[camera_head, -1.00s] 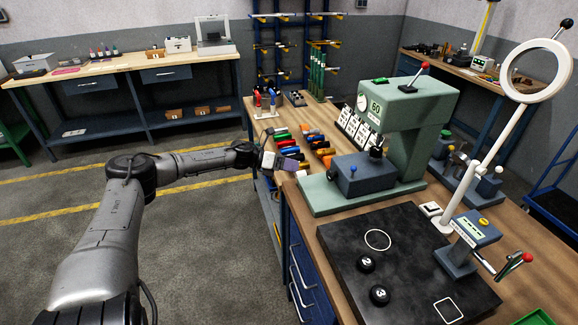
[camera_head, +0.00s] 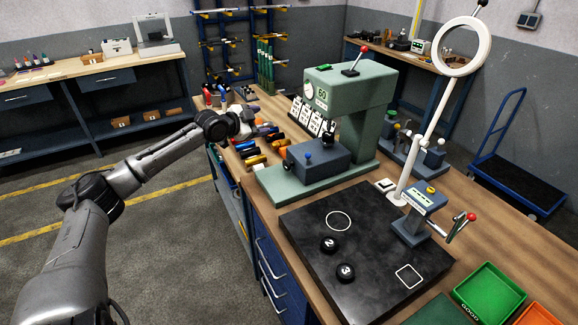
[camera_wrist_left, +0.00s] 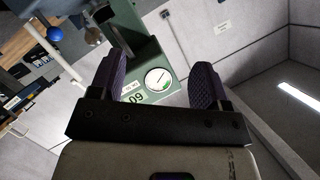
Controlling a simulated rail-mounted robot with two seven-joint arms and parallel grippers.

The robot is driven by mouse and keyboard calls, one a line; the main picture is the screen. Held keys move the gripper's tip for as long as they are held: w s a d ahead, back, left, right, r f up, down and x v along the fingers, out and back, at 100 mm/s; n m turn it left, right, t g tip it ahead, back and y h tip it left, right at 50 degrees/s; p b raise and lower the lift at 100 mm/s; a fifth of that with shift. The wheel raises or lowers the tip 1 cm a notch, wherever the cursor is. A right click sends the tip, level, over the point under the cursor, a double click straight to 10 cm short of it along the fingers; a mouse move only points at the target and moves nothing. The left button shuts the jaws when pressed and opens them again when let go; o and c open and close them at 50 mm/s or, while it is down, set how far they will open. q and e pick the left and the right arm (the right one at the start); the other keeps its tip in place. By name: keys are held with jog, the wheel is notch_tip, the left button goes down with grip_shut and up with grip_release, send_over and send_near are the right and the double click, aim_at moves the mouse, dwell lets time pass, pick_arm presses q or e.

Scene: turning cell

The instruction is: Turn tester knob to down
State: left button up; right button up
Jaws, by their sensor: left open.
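The tester is a green machine (camera_head: 378,88) on the bench. Its front has a round white dial (camera_head: 308,89) and a label reading 60. A black lever with a red knob (camera_head: 350,73) stands on its top, tilted up to the right. My left gripper (camera_head: 247,117) is in front of the tester, to its left and apart from it. In the left wrist view my gripper (camera_wrist_left: 157,82) has its two purple-padded fingers wide apart with nothing between them. The dial (camera_wrist_left: 158,79) shows beyond the gap. The red knob is not seen there. My right gripper is not in view.
Coloured-handled tools (camera_head: 262,145) lie below my left gripper. White cards (camera_head: 306,116) stand before the tester. A black plate (camera_head: 365,240) and magnifier lamp (camera_head: 462,47) are to the right.

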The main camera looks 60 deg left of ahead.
pick_arm(q)
jog(key=s+d+f+n+g+h, duration=0.3)
jog(key=d+f+n+g+h, duration=0.1)
jog(key=d+f+g, duration=0.15)
jog(key=n+b, duration=0.1)
jog(key=b, duration=0.1)
send_near(285, 165)
jog(key=shift+f, duration=0.6)
jog(key=shift+w+r+x, duration=0.15)
jog(key=shift+x, duration=2.15)
jog(key=shift+w+r+x, duration=0.1)
jog(key=shift+w+x, duration=0.05)
jog(key=shift+x, duration=2.15)
jog(key=c, duration=0.9)
